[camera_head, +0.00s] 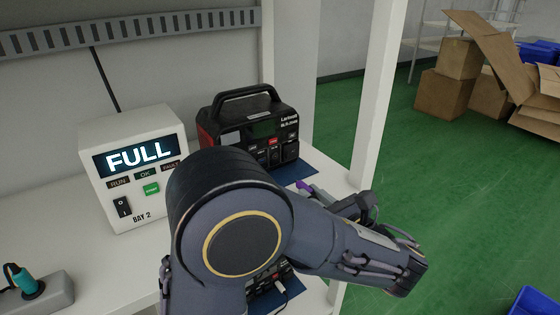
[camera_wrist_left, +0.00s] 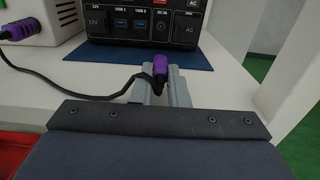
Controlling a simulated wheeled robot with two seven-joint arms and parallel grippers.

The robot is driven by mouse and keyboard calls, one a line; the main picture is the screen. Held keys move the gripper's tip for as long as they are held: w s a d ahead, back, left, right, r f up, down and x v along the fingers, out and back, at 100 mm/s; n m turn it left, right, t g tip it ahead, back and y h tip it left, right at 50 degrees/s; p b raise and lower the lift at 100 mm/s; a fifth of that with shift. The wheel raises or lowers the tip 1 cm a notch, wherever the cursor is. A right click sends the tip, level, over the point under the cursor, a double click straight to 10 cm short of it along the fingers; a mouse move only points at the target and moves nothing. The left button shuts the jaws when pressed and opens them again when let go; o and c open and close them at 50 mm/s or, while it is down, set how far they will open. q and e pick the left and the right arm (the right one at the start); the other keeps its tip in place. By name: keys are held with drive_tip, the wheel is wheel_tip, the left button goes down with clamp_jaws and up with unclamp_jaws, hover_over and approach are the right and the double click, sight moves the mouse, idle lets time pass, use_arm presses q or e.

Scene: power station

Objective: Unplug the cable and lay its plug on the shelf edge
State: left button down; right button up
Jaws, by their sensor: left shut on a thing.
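My left gripper (camera_wrist_left: 161,84) is shut on a purple plug (camera_wrist_left: 160,67), which sticks up between its two grey fingers. A black cable (camera_wrist_left: 90,97) runs from this plug to the left, to a second purple connector (camera_wrist_left: 15,31) beside the white box. The gripper is over the white shelf (camera_wrist_left: 235,88), in front of the black and red power station (camera_head: 250,130) and near the shelf's right side. The station's visible front sockets look empty. In the head view my left arm covers much of the shelf, and the plug (camera_head: 304,189) shows only as a small purple patch. My right gripper is out of view.
A white charger box (camera_head: 135,170) reading FULL, BAY 2 stands left of the station. A blue mat (camera_head: 296,169) lies under the station. A socket strip with a teal plug (camera_head: 28,282) is at the lower left. A white post (camera_head: 376,95) rises at the shelf's right.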

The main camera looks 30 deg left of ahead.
use_arm(q)
drive_tip(key=shift+f+b, duration=0.3)
drive_tip(key=shift+f, duration=0.45)
drive_tip(key=c, duration=1.3)
unclamp_jaws()
drive_tip(key=shift+c, duration=0.2)
drive_tip(key=shift+d, duration=0.1)
drive_tip(key=b+v, duration=0.1)
drive_tip(key=v, duration=0.6)
drive_tip(key=shift+s+d+b, duration=0.15)
drive_tip(key=shift+d+b, duration=0.15)
drive_tip(key=shift+b, duration=0.05)
